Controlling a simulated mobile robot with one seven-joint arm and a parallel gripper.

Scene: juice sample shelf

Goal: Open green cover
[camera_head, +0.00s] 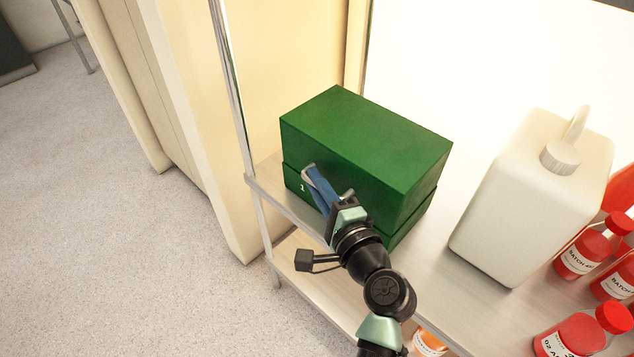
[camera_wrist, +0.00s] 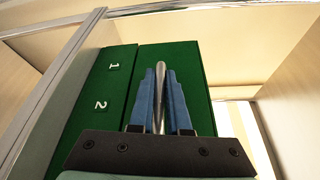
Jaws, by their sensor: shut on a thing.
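A green box sits on the upper shelf in the head view. Its green cover (camera_head: 365,135) rests on a shallower green lower part (camera_head: 296,184), with a dark seam between them. In the wrist view the cover (camera_wrist: 200,62) is on the right and the lower part (camera_wrist: 82,128), marked 1 and 2, is on the left. My gripper (camera_head: 318,183) is at the front face of the box. Its blue fingers (camera_wrist: 160,85) are shut on a silver bar handle (camera_wrist: 160,70) at the cover's front. The fingers hide part of the handle.
A white jug (camera_head: 520,200) stands right of the box on the shelf (camera_head: 440,262). Several red bottles (camera_head: 590,247) stand farther right. A metal shelf post (camera_head: 232,90) rises at the left. The space above the box looks clear.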

